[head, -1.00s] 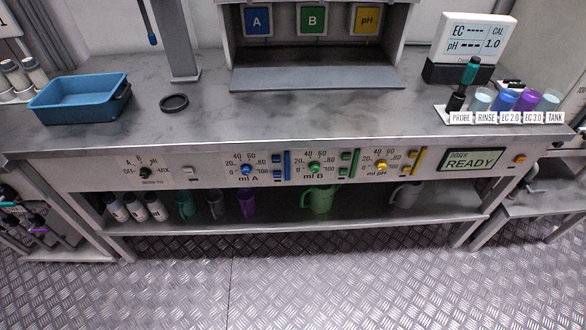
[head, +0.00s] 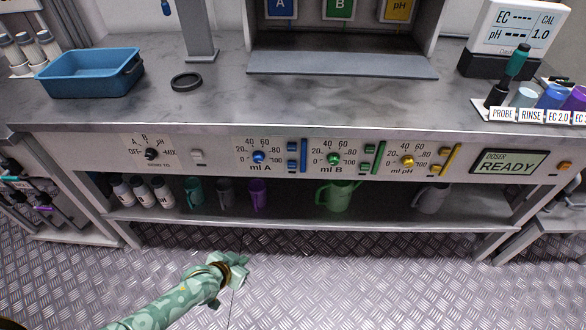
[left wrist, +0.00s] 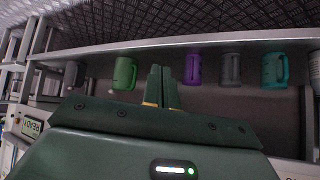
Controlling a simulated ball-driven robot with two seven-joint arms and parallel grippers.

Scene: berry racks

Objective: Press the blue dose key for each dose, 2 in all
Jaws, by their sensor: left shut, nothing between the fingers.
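The blue dial (head: 259,157) marked ml A is on the front panel of the bench. Two small blue keys, an upper one (head: 292,146) and a lower one (head: 292,163), sit to its right, beside a tall blue bar (head: 304,155). The doser display (head: 508,162) reads READY. My left gripper (head: 242,266) is in front of the bench, below the panel and apart from it. Its fingers (left wrist: 161,88) are shut and empty in the left wrist view. My right gripper is not in view.
Green keys (head: 368,157) and yellow keys (head: 442,159) stand further right on the panel. A shelf below holds a green jug (head: 337,196), a purple cup (head: 258,195) and bottles. A blue tray (head: 92,76) is on the bench top. The floor in front is clear.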

